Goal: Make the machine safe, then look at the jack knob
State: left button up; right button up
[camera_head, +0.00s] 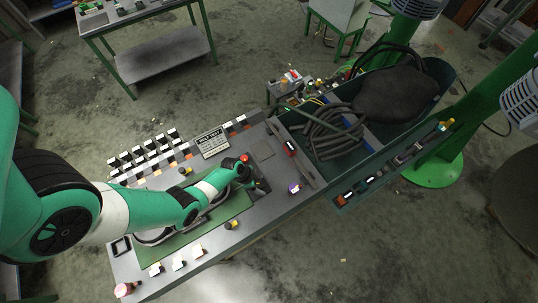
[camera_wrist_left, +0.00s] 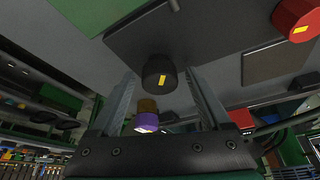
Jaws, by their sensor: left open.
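My left gripper (camera_head: 255,186) is over the grey machine top (camera_head: 275,205) near its middle. In the left wrist view my left gripper (camera_wrist_left: 161,80) is open, its two fingers apart. A black round knob (camera_wrist_left: 159,73) with a yellow mark shows between the fingers, on a dark plate (camera_wrist_left: 190,30); I cannot tell how near it is. A red knob (camera_wrist_left: 297,18) with a yellow mark is at the upper right of that view. A red knob (camera_head: 245,158) shows just behind the gripper in the head view. I cannot tell which knob is the jack knob. My right gripper is not in view.
A purple knob (camera_head: 294,188) stands to the right of the gripper. Rows of switches (camera_head: 150,150) and a label board (camera_head: 212,142) line the back. A green trough (camera_head: 345,190) with black hoses and a dark cushion-like object (camera_head: 395,97) adjoins at right.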

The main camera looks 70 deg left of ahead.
pick_arm(q)
jog(key=shift+f, duration=0.1)
grip_shut()
dwell(0.4)
